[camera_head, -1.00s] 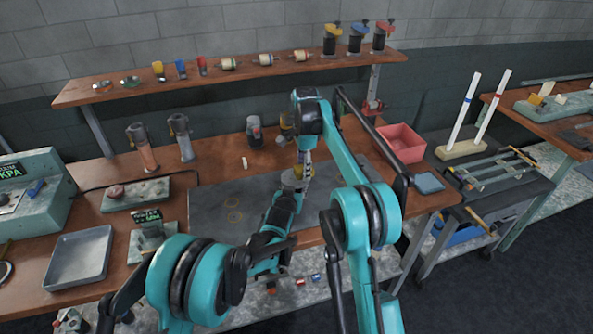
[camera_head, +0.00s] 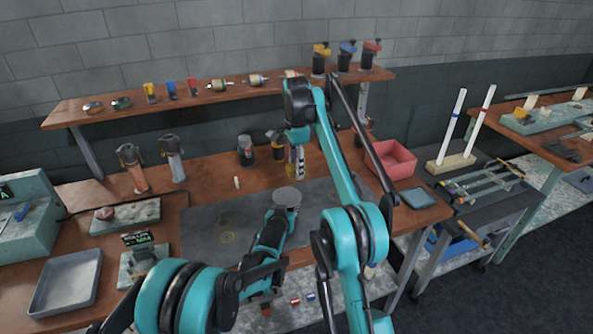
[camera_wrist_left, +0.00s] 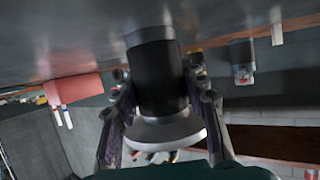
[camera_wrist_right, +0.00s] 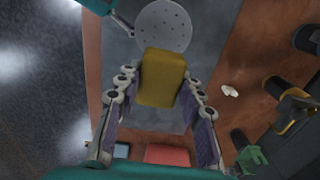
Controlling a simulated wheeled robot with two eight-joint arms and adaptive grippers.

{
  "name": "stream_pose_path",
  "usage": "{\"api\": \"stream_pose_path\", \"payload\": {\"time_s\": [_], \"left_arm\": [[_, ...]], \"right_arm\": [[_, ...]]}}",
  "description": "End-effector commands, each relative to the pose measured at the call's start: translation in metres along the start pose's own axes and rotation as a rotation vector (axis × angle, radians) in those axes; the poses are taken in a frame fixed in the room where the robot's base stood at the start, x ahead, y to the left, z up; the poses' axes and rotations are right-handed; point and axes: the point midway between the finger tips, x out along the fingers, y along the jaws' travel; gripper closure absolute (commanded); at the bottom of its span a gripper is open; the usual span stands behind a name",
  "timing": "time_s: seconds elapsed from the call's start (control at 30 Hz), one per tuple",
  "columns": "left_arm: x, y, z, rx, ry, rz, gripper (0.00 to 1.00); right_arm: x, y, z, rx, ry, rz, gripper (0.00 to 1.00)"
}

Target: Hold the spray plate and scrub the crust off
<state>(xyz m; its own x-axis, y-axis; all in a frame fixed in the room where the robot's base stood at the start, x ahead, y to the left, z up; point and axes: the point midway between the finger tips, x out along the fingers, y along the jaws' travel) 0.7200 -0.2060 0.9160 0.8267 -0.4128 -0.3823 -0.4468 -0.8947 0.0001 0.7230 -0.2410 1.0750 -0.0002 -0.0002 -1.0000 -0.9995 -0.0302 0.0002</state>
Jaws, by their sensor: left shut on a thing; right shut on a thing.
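The spray plate is a round grey disc (camera_head: 287,196) on a black cylindrical body (camera_wrist_left: 157,80). My left gripper (camera_head: 281,213) is shut on that body and holds it above the dark mat, disc upward. In the right wrist view the disc's face (camera_wrist_right: 163,26) is pale grey with small dark holes; I see no clear crust on it. My right gripper (camera_head: 296,166) is shut on a yellow block (camera_wrist_right: 161,78), which is behind and above the plate in the head view. The block overlaps the disc's edge in the right wrist view; I cannot tell whether they touch.
The dark mat (camera_head: 210,240) lies on the wooden bench. A small white piece (camera_head: 237,182) and a dark jar (camera_head: 245,151) stand behind it. A red bin (camera_head: 390,160) and a blue pad (camera_head: 417,198) are at the right, a grey tray (camera_head: 66,283) at the left.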

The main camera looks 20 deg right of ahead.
Motion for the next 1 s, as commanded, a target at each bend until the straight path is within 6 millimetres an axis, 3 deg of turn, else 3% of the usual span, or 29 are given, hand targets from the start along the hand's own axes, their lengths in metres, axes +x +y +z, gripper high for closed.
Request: {"api": "stream_pose_path", "payload": {"time_s": [0.37,0.4,0.47,0.5,0.83,1.0], "left_arm": [[0.0,0.001,0.0,0.0,-0.001,0.001,0.97],[0.0,0.001,0.0,0.0,-0.001,0.001,0.52],[0.0,0.001,0.0,0.0,0.0,0.001,0.36],[0.0,0.001,0.0,0.0,0.0,0.001,0.33],[-0.003,0.0,0.0,0.0,0.0,0.0,0.33],[-0.027,0.001,0.0,0.0,0.0,0.001,0.33]], "right_arm": [[0.0,0.0,0.0,0.0,0.0,0.0,0.89],[0.0,0.0,0.0,0.0,0.0,0.0,0.89],[0.0,0.0,0.0,0.0,0.0,0.0,0.89],[0.0,0.0,0.0,0.0,0.0,0.0,0.89],[0.0,0.0,0.0,0.0,0.0,0.0,0.89],[0.0,0.0,0.0,0.0,0.0,0.0,0.89]]}}
